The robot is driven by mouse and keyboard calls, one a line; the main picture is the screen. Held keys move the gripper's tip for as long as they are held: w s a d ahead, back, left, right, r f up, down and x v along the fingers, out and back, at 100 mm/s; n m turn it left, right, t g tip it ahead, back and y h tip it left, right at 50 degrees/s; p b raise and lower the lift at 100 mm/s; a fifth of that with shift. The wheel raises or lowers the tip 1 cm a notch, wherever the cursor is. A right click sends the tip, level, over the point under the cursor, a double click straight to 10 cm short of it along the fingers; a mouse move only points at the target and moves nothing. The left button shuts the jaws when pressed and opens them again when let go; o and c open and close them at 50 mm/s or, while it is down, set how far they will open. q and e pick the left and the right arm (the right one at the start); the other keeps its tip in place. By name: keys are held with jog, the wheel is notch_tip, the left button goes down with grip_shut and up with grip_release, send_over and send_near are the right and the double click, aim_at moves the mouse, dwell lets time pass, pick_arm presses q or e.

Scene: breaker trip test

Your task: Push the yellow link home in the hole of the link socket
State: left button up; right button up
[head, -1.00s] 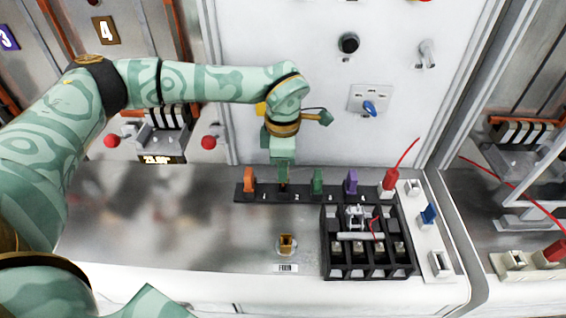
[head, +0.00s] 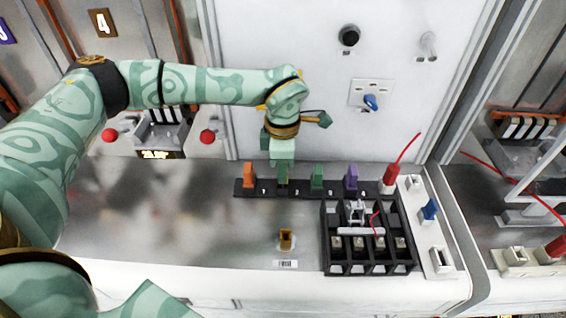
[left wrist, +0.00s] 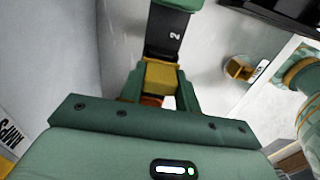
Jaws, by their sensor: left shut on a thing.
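My left gripper (head: 282,178) points down at the numbered black rack (head: 300,194), between an orange link (head: 249,174) and a green link (head: 318,176). In the left wrist view its fingers (left wrist: 160,82) are shut on the yellow link (left wrist: 160,74), which sits at the rack near the number 2. Whether the link is clear of its slot cannot be told. In the head view the fingers hide the link. The link socket appears to be the small brass holder (head: 286,239) with a dark hole, in front of the rack; it also shows in the left wrist view (left wrist: 238,68). My right gripper is not in view.
A purple link (head: 351,178) and a red plug (head: 390,176) with a wire stand at the rack's right end. A black compartment tray (head: 326,262) stands right of the socket. The bench (head: 160,225) left of the socket is bare. A white panel rises behind.

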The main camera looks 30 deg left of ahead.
pick_arm(q)
jog(key=shift+f, duration=0.75)
jog(key=o, duration=1.1)
notch_tip(320, 180, up, 16)
jog(key=p, duration=0.1)
jog(key=shift+r+p, duration=0.15)
jog(key=shift+p, duration=0.2)
